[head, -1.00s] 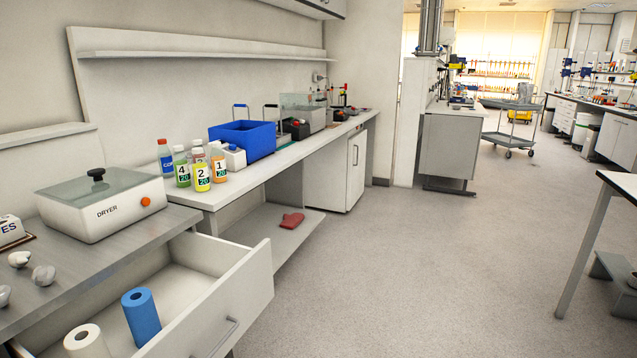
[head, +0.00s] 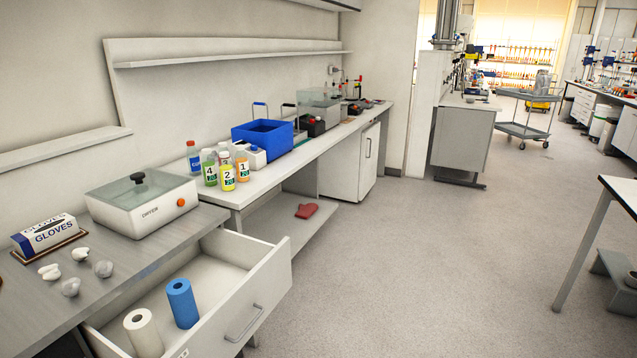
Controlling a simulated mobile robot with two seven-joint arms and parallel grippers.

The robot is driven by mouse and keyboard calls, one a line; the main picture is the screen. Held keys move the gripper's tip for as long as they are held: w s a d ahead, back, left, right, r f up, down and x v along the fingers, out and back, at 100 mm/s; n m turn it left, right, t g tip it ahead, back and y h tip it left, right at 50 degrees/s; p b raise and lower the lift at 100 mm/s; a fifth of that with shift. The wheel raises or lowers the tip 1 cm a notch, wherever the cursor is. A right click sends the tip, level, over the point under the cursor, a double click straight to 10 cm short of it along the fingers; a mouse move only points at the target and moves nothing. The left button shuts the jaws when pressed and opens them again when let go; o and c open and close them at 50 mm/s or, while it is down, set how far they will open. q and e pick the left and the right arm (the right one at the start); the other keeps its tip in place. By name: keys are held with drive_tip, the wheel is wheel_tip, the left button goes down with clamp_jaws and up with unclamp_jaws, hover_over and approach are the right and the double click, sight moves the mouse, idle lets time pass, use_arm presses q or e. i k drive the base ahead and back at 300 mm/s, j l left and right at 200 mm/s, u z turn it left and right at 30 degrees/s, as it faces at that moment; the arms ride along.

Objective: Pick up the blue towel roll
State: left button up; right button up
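The blue towel roll (head: 183,304) stands upright in an open drawer (head: 262,290) at the lower left of the head view. A white roll (head: 144,335) stands beside it, to its left and nearer to me. The two rolls appear slightly apart. The drawer is pulled out from under the counter and the rest of its floor is bare. Neither of my grippers shows in the head view.
On the counter (head: 135,250) above the drawer are a dryer (head: 141,203), a gloves box (head: 44,234) and several crumpled pieces (head: 71,287). Bottles (head: 227,177) and a blue bin (head: 262,138) stand farther along. Open floor (head: 420,270) lies to the right.

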sight(180, 293)
drive_tip(key=u, duration=1.15)
